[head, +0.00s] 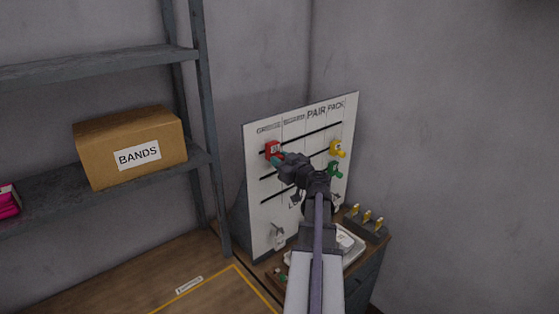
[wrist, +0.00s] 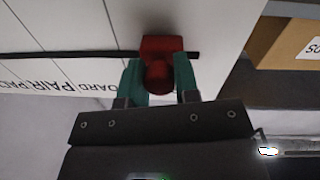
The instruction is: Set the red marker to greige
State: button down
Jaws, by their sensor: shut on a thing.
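The red marker (head: 271,149) sits on the top slot of the white upright board (head: 256,220), at its left end, under the leftmost heading, which looks like "GREIGE". My gripper (head: 281,157) reaches to it from the right and is shut on its knob. In the wrist view the red marker (wrist: 161,66) stands between the two teal fingers of my gripper (wrist: 160,80), close to the end of the black slot. The leftmost heading is out of the wrist view.
A yellow marker (head: 337,148) and a green marker (head: 334,169) sit at the board's right side. A block with several yellow-topped pegs (head: 364,217) and a white tray (head: 352,248) stand below. A BANDS box (head: 130,147) is on the left shelf.

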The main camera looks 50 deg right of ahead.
jog(key=shift+a, duration=0.15)
jog(key=c, duration=0.9)
grip_release()
jog(key=shift+a, duration=0.1)
jog(key=shift+o, duration=0.2)
jog(key=v, duration=1)
jog(key=shift+s, duration=0.4)
